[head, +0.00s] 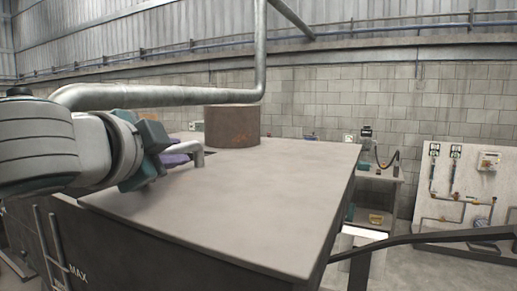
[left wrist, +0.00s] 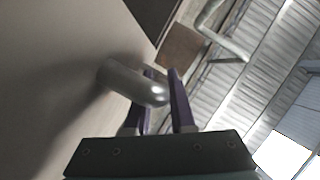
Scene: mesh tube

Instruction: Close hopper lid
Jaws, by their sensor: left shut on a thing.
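The hopper (head: 215,240) is a dark box with "MAX" marked on its near left side. A wide, flat grey plate (head: 280,190) covers its top and looks about level; I cannot tell whether the lid is fully shut. A bent metal handle (head: 199,149) rises at the plate's left side. My left gripper (head: 178,160), with purple fingers, is shut on this handle. In the left wrist view the handle (left wrist: 125,80) comes off the grey surface and runs between the two fingers (left wrist: 162,98). My right gripper is not in view.
A rusty brown cylinder (head: 232,126) stands behind the handle. A large pipe (head: 160,96) passes overhead behind my left arm. A dark rail (head: 430,238) is at the right. Beyond are a workbench (head: 375,180) and a white panel with pipes (head: 455,190).

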